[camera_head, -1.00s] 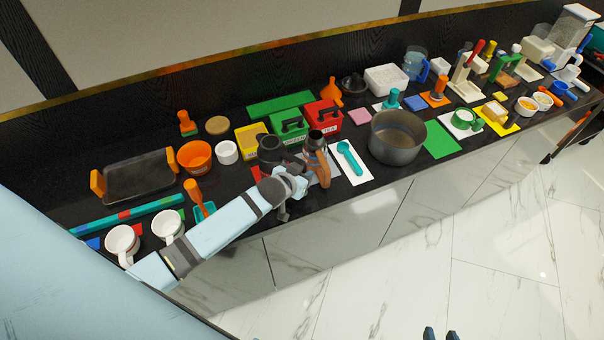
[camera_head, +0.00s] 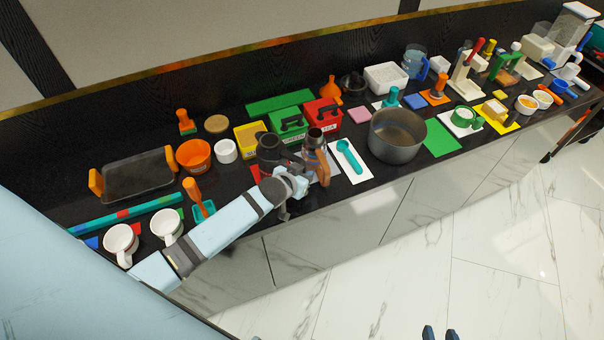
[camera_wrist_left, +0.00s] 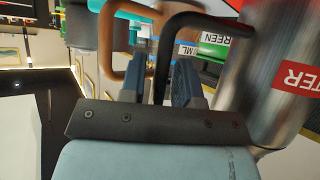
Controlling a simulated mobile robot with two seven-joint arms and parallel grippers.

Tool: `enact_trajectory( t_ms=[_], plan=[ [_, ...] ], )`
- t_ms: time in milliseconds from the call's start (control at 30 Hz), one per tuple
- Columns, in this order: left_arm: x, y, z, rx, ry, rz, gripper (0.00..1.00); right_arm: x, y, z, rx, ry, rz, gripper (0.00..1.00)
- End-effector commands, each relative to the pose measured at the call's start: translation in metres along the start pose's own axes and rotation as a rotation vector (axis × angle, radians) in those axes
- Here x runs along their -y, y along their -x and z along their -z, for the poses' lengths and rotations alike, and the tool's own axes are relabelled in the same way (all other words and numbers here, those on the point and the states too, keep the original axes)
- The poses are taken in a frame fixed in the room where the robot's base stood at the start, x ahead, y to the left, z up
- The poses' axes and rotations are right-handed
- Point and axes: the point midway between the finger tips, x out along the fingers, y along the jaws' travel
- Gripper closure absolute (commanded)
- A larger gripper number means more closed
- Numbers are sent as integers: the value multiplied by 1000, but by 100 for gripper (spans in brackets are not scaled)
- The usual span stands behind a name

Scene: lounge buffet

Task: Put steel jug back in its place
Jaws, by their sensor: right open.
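The steel jug (camera_head: 313,141) stands upright or nearly so at the counter's front, near the middle of the head view. In the left wrist view, the steel jug (camera_wrist_left: 275,70) fills the right side, with a red label ending in "TER". Whether the jug's base touches the surface is hidden.
A white mat with a teal spoon (camera_head: 348,155) and a large pot (camera_head: 397,135) are to the right. Green (camera_head: 290,126) and red (camera_head: 322,117) boxes stand behind. A brown handle (camera_wrist_left: 106,50) shows left in the wrist view.

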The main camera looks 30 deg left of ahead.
Motion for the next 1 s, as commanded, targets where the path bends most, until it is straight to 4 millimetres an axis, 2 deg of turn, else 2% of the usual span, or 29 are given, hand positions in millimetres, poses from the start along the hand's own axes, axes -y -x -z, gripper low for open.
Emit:
enact_trajectory(
  t_ms=[367,1000],
  plan=[
    [0,0,0,-1,0,0,70,0,0,1,-1,1,1,57],
    [0,30,1,1,-1,0,70,0,14,23,-1,1,1,57]
  ],
)
